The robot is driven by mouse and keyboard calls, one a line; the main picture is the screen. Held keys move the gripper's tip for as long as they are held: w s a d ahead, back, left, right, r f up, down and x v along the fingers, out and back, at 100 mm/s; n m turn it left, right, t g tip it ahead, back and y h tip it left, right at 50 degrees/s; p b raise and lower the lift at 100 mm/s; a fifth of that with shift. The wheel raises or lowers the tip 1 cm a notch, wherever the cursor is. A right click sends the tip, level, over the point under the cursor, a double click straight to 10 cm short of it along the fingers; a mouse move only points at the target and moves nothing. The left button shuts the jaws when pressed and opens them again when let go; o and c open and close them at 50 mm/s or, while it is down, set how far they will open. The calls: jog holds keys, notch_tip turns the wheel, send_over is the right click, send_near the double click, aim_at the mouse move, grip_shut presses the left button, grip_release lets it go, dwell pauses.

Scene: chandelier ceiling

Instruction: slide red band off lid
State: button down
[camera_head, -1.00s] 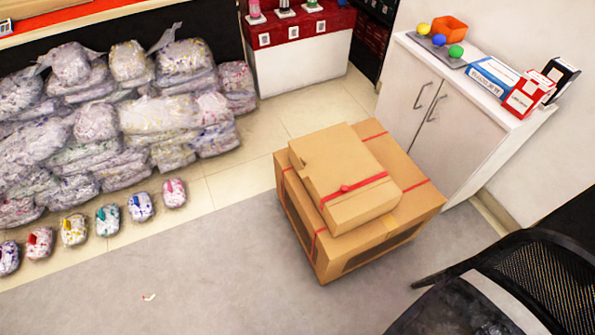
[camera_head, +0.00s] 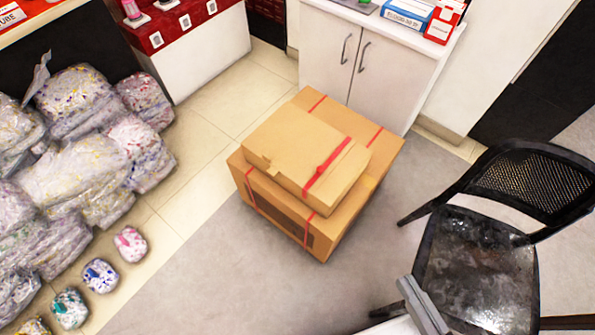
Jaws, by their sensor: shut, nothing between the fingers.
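A smaller cardboard box or lid (camera_head: 285,150) lies flat on top of a larger cardboard box (camera_head: 290,215) on the floor. A red band (camera_head: 327,168) with a small knot runs across the right part of the upper piece. Other red strips (camera_head: 249,188) cross the larger box's top edges and sides. My gripper (camera_head: 408,284) shows only in part at the bottom edge, right of centre, as grey fingers close together. It is shut and empty, apart from the boxes, in front of the chair.
A black chair (camera_head: 475,255) stands at the right. A white cabinet (camera_head: 375,60) is behind the boxes. Plastic-wrapped bundles (camera_head: 75,180) are piled at the left, with small bundles (camera_head: 101,275) in front. Grey floor (camera_head: 215,285) in front of the boxes is clear.

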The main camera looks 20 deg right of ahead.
jog(key=w+a+f+n+y+b, duration=0.1)
jog(key=w+a+f+n+b, duration=0.2)
jog(key=w+a+f+b, duration=0.6)
jog(key=w+a+f+n+g+y+b, duration=0.1)
jog(key=w+a+f+n+b, duration=0.4)
jog(key=w+f, duration=0.8)
jog(key=w+a+f+n+y+b, duration=0.15)
jog(key=w+a+f+b, duration=0.6)
jog(key=f, duration=0.75)
jog(key=w+f+n+h+b, duration=0.2)
jog(key=w+h+b, duration=0.3)
jog(key=w+h, duration=0.5)
jog(key=d+r+m+g+h, duration=0.1)
jog(key=d+r+h, duration=0.1)
jog(key=d, duration=0.3)
jog(key=s+d+r+m+h, duration=0.1)
jog(key=d+r+m+h, duration=0.1)
jog(key=d+h, duration=0.2)
jog(key=shift+s+d+r+g+h, duration=0.3)
jog(key=shift+d+r+g+h, duration=0.1)
jog(key=shift+h, duration=0.05)
